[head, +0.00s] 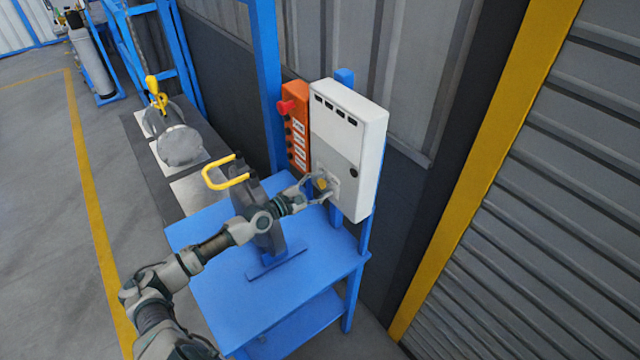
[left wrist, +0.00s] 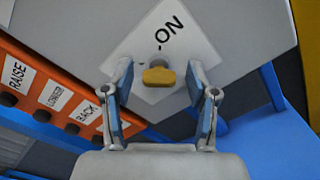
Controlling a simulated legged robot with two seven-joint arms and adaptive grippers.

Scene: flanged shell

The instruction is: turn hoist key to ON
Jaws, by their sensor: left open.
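The hoist key (left wrist: 158,76) is a small yellow knob on a white square plate (left wrist: 178,22) with the word ON printed on it. The plate is on the front of the white control box (head: 347,130). My left gripper (head: 322,188) is at the lower front of the box. In the left wrist view its two blue-padded fingers (left wrist: 160,95) are open, one on each side of the key, with gaps between pads and key. In the head view the fingers partly cover the key (head: 321,184). My right gripper is not in view.
An orange panel (head: 294,125) with a red button and labelled buttons adjoins the box on the left. A shutter (head: 560,200) stands at right.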

